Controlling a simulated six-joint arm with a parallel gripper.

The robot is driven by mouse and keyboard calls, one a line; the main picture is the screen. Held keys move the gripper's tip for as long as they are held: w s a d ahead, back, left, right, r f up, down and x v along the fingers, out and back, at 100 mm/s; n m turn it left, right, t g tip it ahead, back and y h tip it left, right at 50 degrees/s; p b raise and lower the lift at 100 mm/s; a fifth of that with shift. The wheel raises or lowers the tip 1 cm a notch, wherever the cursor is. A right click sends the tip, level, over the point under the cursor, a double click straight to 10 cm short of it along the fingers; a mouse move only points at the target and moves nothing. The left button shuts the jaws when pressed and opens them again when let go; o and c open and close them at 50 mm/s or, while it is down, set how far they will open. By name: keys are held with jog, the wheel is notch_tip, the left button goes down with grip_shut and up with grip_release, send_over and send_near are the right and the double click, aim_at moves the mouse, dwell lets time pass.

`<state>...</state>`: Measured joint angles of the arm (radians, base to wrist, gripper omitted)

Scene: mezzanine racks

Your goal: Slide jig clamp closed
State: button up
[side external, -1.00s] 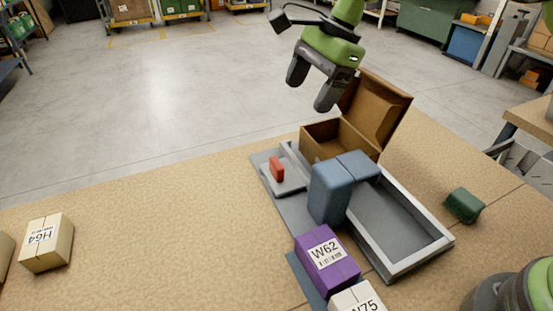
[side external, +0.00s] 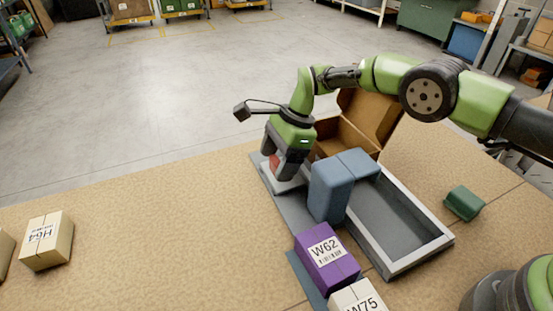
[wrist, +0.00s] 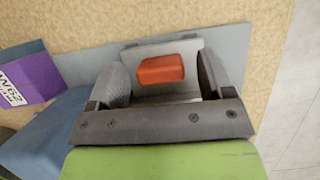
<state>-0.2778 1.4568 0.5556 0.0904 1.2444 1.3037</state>
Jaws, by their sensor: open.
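The jig clamp's red handle (side external: 274,161) stands on a light grey sliding block (side external: 292,184) at the far left end of the grey jig plate (side external: 290,208). My gripper (side external: 275,167) is lowered over it and open. In the wrist view the red handle (wrist: 161,69) lies between the two fingers of my gripper (wrist: 160,78), with a gap on each side. In the side view the near finger partly hides the handle and the block.
An open cardboard box (side external: 345,133) is behind. A purple W62 box (side external: 327,258) sits in front. The table's left part is mostly clear.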

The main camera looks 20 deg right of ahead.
jog(key=shift+a+f, duration=0.1)
jog(key=shift+f, duration=0.15)
jog(key=c, duration=1.3)
jog(key=shift+d, duration=1.8)
jog(key=o, duration=1.3)
jog(key=shift+r, duration=0.1)
jog(key=v, duration=0.9)
jog(key=shift+d+r, duration=0.15)
jog(key=shift+r, duration=0.25)
